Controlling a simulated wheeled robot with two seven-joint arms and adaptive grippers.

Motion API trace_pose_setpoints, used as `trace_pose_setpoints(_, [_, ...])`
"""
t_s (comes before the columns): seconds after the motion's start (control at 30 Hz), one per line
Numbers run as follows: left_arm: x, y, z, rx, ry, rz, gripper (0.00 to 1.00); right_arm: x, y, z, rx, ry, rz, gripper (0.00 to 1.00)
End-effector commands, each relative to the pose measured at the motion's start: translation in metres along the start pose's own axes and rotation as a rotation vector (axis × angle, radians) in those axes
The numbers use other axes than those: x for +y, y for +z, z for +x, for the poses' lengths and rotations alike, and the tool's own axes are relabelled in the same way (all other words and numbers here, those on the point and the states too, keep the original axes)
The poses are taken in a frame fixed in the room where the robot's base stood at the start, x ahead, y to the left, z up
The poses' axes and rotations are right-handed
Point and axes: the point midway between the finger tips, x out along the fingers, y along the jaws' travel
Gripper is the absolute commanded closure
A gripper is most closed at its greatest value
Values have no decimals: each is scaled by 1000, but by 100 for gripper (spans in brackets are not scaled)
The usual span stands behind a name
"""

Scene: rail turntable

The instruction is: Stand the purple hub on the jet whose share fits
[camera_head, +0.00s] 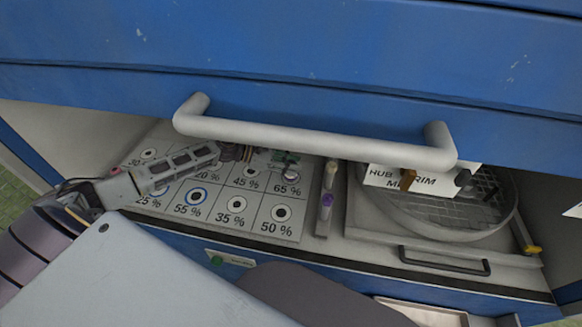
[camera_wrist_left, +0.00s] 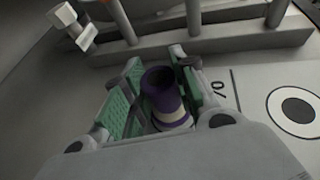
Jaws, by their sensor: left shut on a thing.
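My left gripper (camera_head: 285,158) reaches in from the left, above the far right part of the jet board (camera_head: 284,233), near the cell marked 65 %. In the left wrist view its green-padded fingers (camera_wrist_left: 155,100) are shut on the purple hub (camera_wrist_left: 160,85), a tube with a pale band low down. Whether the hub's foot touches the board is hidden. The board has black-centred jets with labels including 25 %, 35 %, 45 %, 50 %, 55 % and 65 %. The 55 % jet (camera_head: 197,196) has a blue ring. My right gripper is out of view.
A narrow rack (camera_head: 321,229) right of the board holds a pale peg (camera_head: 330,173) and a purple piece (camera_head: 326,200). A thick grey handle (camera_head: 310,139) crosses above.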

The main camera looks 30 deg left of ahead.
Motion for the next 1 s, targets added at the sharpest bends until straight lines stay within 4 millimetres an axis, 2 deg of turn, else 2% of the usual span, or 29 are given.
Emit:
trace_pose_setpoints(0.57, [0,-8,4,-2,0,1,100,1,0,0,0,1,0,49])
trace_pose_setpoints(0.6, [0,-9,4,0,0,1,67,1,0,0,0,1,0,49])
trace_pose_setpoints(0.7, [0,-9,4,0,0,1,54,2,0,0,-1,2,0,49])
trace_pose_setpoints(0.73, [0,-9,4,0,0,1,51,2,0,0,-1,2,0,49])
trace_pose_setpoints(1.0, [0,-9,4,0,0,1,51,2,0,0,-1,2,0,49])
